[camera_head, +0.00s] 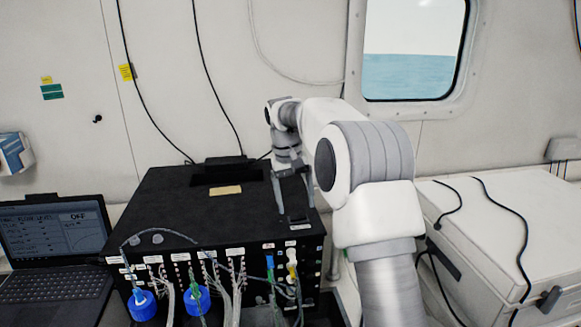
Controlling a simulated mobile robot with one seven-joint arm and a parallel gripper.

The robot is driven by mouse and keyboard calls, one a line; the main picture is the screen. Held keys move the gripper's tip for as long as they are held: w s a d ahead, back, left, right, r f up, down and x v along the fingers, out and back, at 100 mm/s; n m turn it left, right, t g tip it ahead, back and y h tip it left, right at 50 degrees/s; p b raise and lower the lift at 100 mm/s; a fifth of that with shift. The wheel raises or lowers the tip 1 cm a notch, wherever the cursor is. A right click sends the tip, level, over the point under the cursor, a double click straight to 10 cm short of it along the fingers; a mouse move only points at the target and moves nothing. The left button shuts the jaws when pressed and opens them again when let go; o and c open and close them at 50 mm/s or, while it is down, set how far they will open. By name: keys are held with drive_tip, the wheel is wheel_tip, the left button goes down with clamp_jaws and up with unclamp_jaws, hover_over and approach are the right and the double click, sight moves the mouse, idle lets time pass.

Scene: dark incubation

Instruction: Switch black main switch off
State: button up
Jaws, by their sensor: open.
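A black instrument box (190,200) stands on the bench, with its connector panel facing me. My gripper (297,213) points down at the right end of the box, close to the top's front right corner. Its two dark fingers are apart, with nothing seen between them. I cannot tell whether the fingertips touch the box. I cannot make out the black main switch; it is too small, too dark or hidden near the gripper. My white arm comes in from the right and covers the area right of the box.
Cables and tubes hang from the front panel, with two blue-capped bottles (142,304) (197,300) below it. An open laptop (55,243) stands at the left. A white chest (500,230) with black cables is at the right. A window (412,50) is in the back wall.

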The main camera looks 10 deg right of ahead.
wheel_tip(320, 180, up, 15)
drive_tip(key=a+p, duration=0.2)
idle(0.4)
